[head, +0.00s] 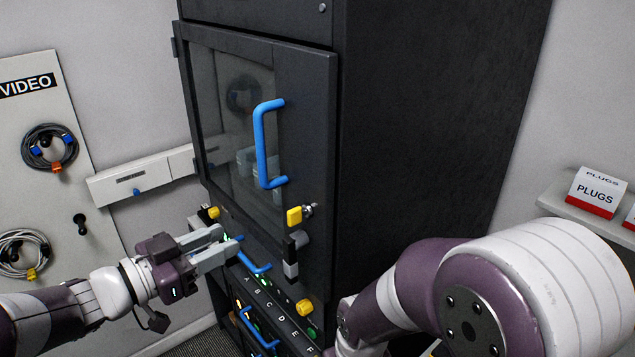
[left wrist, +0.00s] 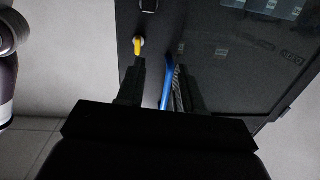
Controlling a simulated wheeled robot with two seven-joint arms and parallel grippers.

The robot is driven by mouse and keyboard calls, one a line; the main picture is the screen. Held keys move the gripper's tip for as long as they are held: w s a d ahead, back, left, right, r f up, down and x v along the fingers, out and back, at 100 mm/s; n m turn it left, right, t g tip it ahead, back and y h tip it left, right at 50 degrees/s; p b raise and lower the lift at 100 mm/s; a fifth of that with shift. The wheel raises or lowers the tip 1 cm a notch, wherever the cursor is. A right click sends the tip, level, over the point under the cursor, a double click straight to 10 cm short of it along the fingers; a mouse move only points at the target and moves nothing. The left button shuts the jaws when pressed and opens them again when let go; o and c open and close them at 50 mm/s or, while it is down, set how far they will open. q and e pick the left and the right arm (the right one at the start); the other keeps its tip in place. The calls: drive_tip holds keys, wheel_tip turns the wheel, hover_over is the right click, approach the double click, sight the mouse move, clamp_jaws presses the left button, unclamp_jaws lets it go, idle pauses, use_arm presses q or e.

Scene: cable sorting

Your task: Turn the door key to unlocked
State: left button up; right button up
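The yellow door key (head: 294,216) sits at a silver lock on the right side of the black cabinet door (head: 318,130), below the blue door handle (head: 262,145). In the left wrist view the yellow key (left wrist: 138,46) shows left of a blue bar (left wrist: 167,80) that looks like the door handle. My left gripper (head: 236,243) is open and empty, left of and below the key and apart from it. In the left wrist view the bar appears between its fingers, but contact cannot be told. My right gripper is out of view; only the right arm shows.
Below the door are a blue lower handle (head: 255,264), a lettered panel (head: 280,304) and yellow knobs (head: 304,307). A VIDEO board (head: 60,120) with hanging cables stands left. A PLUGS sign (head: 597,193) stands on a right shelf. My right arm fills the lower right.

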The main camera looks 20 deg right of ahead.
sight(287, 216)
use_arm(q)
drive_tip(key=shift+g+h, duration=0.6)
drive_tip(key=p+x, duration=0.1)
drive_tip(key=x, duration=0.2)
drive_tip(key=s+r+p+x, duration=0.1)
drive_tip(key=p+x, duration=0.1)
drive_tip(key=x, duration=0.2)
drive_tip(key=s+p+x, duration=0.1)
drive_tip(key=p+x, duration=0.1)
drive_tip(key=x, duration=0.2)
drive_tip(key=shift+d+r, duration=0.2)
drive_tip(key=shift+d, duration=0.35)
drive_tip(key=shift+s+d, duration=0.15)
drive_tip(key=shift+d, duration=0.1)
drive_tip(key=shift+s+a, duration=0.1)
drive_tip(key=shift+s, duration=0.2)
drive_tip(key=shift+w, duration=0.2)
drive_tip(key=c, duration=0.3)
drive_tip(key=shift+w, duration=0.1)
clamp_jaws()
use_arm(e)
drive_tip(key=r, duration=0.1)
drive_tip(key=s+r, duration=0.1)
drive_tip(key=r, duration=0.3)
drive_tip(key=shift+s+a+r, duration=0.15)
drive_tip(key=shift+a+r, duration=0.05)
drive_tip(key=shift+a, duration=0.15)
